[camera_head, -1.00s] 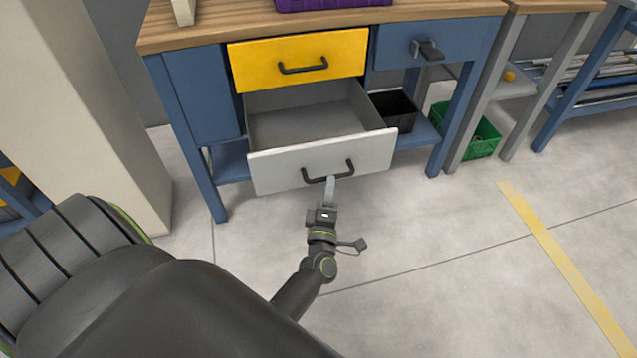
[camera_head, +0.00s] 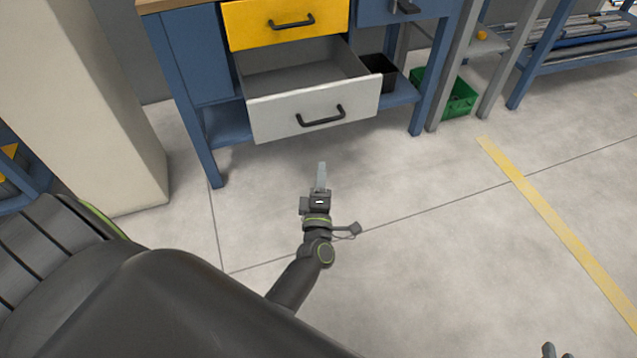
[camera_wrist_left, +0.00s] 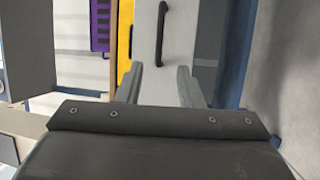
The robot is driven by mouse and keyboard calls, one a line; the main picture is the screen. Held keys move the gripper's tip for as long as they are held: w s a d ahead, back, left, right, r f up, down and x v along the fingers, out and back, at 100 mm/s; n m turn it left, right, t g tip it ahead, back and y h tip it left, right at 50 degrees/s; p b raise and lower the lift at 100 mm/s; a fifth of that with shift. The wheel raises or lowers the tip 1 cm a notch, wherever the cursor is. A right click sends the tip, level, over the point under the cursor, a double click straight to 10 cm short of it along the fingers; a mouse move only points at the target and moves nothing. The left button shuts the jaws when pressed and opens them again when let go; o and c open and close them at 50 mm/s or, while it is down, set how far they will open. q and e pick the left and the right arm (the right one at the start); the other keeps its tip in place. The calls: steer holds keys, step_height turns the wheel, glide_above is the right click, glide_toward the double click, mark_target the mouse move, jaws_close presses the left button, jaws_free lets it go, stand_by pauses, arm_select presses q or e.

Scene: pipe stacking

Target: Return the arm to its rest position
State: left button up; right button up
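My left gripper (camera_head: 321,172) is in front of the grey-white drawer (camera_head: 290,112) in the head view, apart from its black handle (camera_head: 322,116). In the left wrist view my left gripper (camera_wrist_left: 160,78) has its two fingers spread with nothing between them. The handle (camera_wrist_left: 162,32) shows beyond the fingertips against the drawer front (camera_wrist_left: 144,40). The drawer stands pulled out, and the inside that shows is empty. A small grey tip of my right gripper (camera_head: 550,350) shows at the bottom right edge of the head view; most of it is out of frame.
A yellow drawer (camera_head: 288,24) above is shut. The blue workbench leg (camera_head: 190,100) and a pale pillar (camera_head: 90,100) stand at the left. A black bin (camera_head: 378,74) and a green crate (camera_head: 458,98) are at the right. The floor in front is clear.

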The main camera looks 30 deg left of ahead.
stand_by(0.5)
